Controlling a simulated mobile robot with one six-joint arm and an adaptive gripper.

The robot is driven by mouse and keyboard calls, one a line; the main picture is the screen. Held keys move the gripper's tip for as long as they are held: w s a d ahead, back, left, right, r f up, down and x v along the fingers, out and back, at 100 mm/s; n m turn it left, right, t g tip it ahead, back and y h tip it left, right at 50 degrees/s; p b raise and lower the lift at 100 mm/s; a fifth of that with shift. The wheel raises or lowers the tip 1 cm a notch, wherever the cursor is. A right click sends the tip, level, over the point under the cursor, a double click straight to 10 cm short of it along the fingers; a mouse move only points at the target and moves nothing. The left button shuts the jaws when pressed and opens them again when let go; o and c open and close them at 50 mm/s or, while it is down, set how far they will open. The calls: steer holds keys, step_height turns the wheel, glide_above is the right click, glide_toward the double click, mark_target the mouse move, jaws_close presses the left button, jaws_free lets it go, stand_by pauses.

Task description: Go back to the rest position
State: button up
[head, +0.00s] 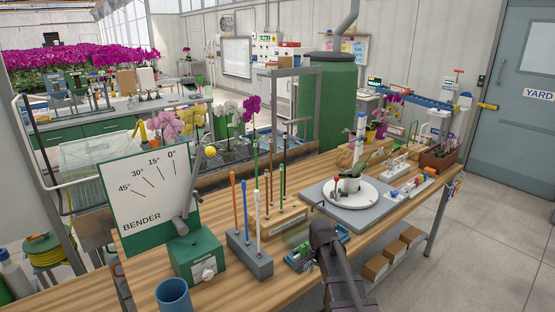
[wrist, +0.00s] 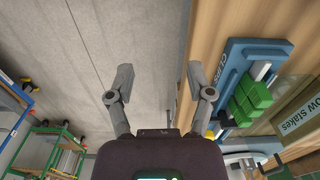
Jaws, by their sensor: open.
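My gripper shows in the wrist view (wrist: 160,78), with its two grey fingers spread wide apart and nothing between them. It hangs over the bench's edge, with grey floor (wrist: 150,35) behind the gap between the fingers. The right finger is near the blue clips tray (wrist: 232,62), which holds green clips, and does not clearly touch it. In the head view my dark arm reaches over the front of the wooden bench beside this tray (head: 300,262); the fingers cannot be made out there.
A rack of coloured stakes (head: 250,262), the bender board (head: 150,190) and a blue cup (head: 174,296) stand left of my arm. A potted plant sits on a white turntable (head: 368,196) to the right. Open floor (head: 480,250) lies right of the bench.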

steer(key=s+d+n, duration=0.1)
steer(key=s+n, duration=0.9)
steer(key=s, duration=0.2)
steer(key=shift+s+d, duration=0.35)
steer(key=shift+d, duration=0.05)
stand_by(0.7)
